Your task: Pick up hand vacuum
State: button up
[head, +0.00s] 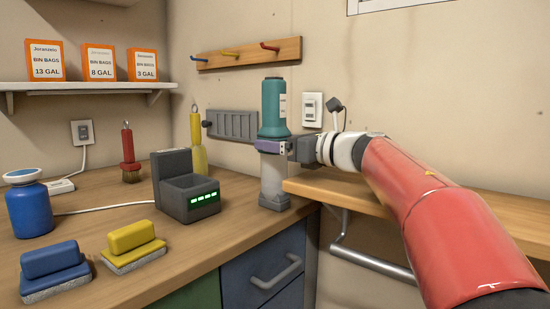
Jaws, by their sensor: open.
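The hand vacuum appears to be the upright thing with a teal upper body (274,108), a pale grey lower cylinder and a dark grey foot. It stands at the right end of the wooden counter, near its front edge. My gripper (268,146) comes in from the right at the vacuum's middle, just below the teal part. Its jaws are open, with a purple finger across the front of the vacuum. The gripper hides that middle band. I cannot tell whether the fingers touch it or where the far finger is.
A dark charger-like box (187,187) with green lights stands left of the vacuum. A wooden ledge (440,208) with a metal bar lies under my arm.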

jog(key=x, duration=0.4)
jog(key=shift+a+f+p, duration=0.1)
jog(key=shift+p, duration=0.25)
jog(key=shift+c, duration=0.5)
jog(key=c, duration=1.4)
jog(key=shift+c, duration=0.6)
